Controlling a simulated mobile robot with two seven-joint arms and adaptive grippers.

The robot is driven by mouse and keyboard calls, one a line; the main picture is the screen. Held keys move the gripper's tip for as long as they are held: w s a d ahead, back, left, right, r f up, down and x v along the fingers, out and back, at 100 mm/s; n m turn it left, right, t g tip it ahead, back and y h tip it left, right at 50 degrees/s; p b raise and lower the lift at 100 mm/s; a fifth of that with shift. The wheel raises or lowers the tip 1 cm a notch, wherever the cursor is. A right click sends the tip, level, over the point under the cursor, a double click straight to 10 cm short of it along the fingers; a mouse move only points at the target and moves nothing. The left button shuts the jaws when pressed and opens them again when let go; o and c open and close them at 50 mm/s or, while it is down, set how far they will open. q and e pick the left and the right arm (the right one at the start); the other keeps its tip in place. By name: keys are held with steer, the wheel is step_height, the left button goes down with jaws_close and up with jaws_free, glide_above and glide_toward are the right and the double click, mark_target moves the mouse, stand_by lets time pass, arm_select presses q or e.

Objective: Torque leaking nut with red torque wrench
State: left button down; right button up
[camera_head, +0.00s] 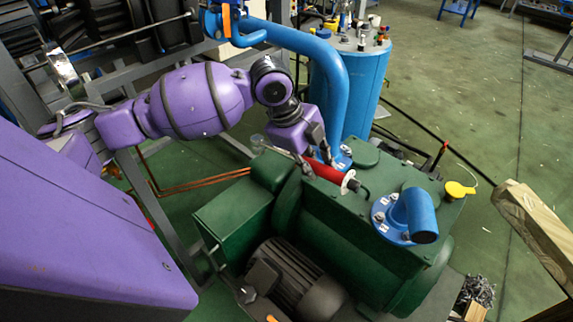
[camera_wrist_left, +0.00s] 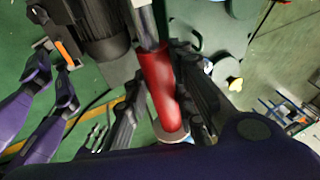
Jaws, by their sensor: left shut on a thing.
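The red torque wrench (camera_head: 326,172) lies nearly level just above the top of the green pump (camera_head: 335,215). It also shows in the left wrist view (camera_wrist_left: 158,85), with a silver shaft at one end and a pale round disc at the other. My left gripper (camera_head: 318,150) is shut on the wrench; its dark fingers (camera_wrist_left: 160,108) flank the red handle. The blue pipe flange (camera_head: 340,158) is close behind the gripper. A second blue flange with an elbow (camera_head: 408,218) has small bolts. I cannot tell which nut leaks. My right gripper is not in view.
A dark motor (camera_head: 290,278) sits at the pump's front. A tall blue tank (camera_head: 358,85) and thick blue pipe stand behind. A yellow cap (camera_head: 459,190) is at the pump's right. A wooden beam (camera_head: 535,230) juts in at right. Open green floor lies at upper right.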

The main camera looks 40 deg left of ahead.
mark_target(283, 155)
arm_select(q)
steer(key=a+f+m+g+h+b, duration=0.1)
steer(key=a+f+m+g, duration=0.3)
steer(key=a+m, duration=0.4)
steer(key=w+f+m, duration=0.1)
steer(key=m, duration=0.6)
steer(key=shift+a+f, duration=0.2)
steer(key=shift+f, duration=0.05)
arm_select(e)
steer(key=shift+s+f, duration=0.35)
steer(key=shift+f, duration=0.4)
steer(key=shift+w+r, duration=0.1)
arm_select(q)
steer(key=shift+s+r, duration=0.1)
steer(key=shift+s, duration=0.05)
steer(key=shift+f+b, duration=0.7)
steer(key=shift+f, duration=1.35)
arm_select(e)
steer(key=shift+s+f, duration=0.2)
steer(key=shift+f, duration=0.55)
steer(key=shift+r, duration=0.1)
